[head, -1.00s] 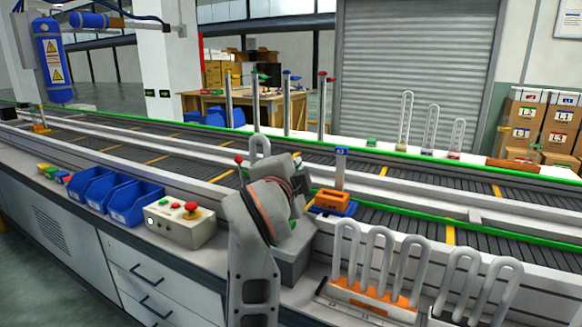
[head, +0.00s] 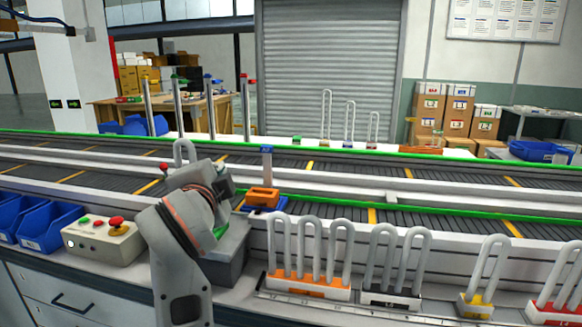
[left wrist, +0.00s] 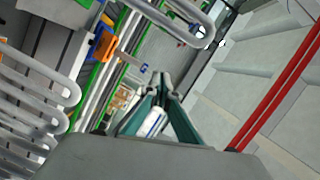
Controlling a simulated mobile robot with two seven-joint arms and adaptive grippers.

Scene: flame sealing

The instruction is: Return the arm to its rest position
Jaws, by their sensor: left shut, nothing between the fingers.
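My left arm (head: 178,245) rises at the lower left of the middle in the head view, bent at its top beside the conveyor. Its fingertips are hard to make out there, partly hidden by the arm itself. In the left wrist view my left gripper (left wrist: 163,76) shows dark green fingers that meet at the tips, shut and empty. My right gripper is not in view.
A control box (head: 103,242) and blue bins (head: 40,225) stand left of the arm. Racks of bent glass tubes (head: 310,283) line the bench to the right. The conveyor (head: 420,220) runs behind.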

